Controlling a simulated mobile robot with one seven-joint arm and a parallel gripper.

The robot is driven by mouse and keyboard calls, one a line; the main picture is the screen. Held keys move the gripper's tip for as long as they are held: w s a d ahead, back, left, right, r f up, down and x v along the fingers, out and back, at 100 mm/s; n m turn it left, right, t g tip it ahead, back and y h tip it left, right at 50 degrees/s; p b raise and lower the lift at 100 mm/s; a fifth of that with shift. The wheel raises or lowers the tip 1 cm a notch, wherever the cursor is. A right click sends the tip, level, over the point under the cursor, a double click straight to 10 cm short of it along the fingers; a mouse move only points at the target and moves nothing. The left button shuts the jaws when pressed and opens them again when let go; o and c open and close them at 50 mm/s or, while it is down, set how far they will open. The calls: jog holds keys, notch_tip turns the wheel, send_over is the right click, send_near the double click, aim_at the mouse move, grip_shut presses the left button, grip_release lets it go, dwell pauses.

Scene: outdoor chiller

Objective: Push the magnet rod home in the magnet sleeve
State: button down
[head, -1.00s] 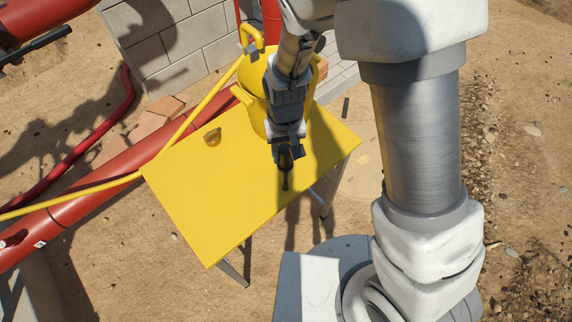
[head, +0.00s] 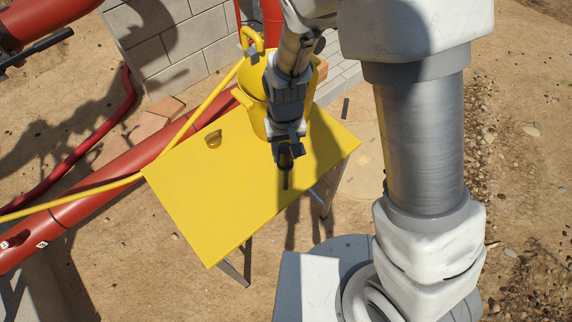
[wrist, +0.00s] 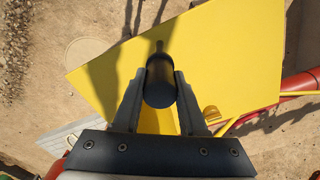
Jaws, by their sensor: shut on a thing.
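My gripper (head: 286,147) is shut on a dark cylinder with a thin grey tip, which looks like the magnet rod (head: 286,163). The rod hangs tip down over the right part of the yellow table. In the wrist view the dark end of the rod (wrist: 160,90) sits between the two fingers of my gripper (wrist: 160,76), with its tip beyond. I cannot tell whether the tip touches the table. A small brass-coloured round piece (head: 213,140) lies on the table's far left part, apart from the rod; it also shows in the wrist view (wrist: 211,113). I cannot identify the magnet sleeve.
The yellow table (head: 225,205) is mostly bare at its front and left. A yellow bucket (head: 252,85) stands at its back, close behind my gripper. Red pipes (head: 75,210) and a yellow hose (head: 75,203) run along the left. A block wall (head: 185,45) is behind.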

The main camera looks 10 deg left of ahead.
jog(key=shift+r+p, duration=1.8)
jog(key=shift+r, duration=1)
jog(key=shift+f, duration=0.1)
jog(key=c, duration=1.1)
grip_release()
grip_shut()
